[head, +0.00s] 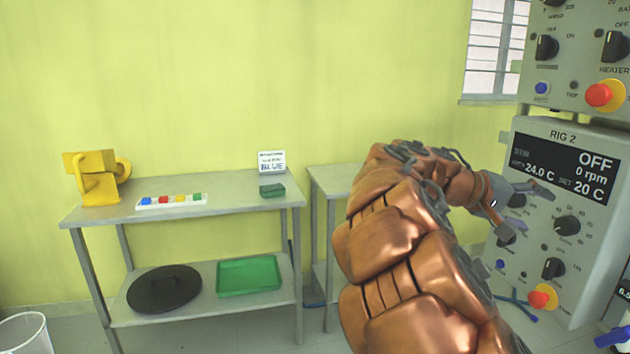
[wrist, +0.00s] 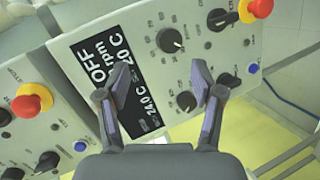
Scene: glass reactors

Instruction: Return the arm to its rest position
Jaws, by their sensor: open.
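My arm (head: 400,245), copper-coloured, reaches up and to the right across the head view. My gripper (head: 527,210) is at its end, in front of the grey RIG 2 control panel (head: 530,265). In the wrist view my gripper (wrist: 160,72) has its two fingers spread apart, with nothing held between them. A black knob (wrist: 170,40) shows just beyond the gap between the fingertips. I cannot tell whether a finger touches the panel. The RIG 2 display (head: 566,168) reads OFF, 0 rpm, 24.0 C and set 20 C.
Red stop buttons (head: 605,96) stick out from the panels. A second table (head: 335,178) stands behind my arm.

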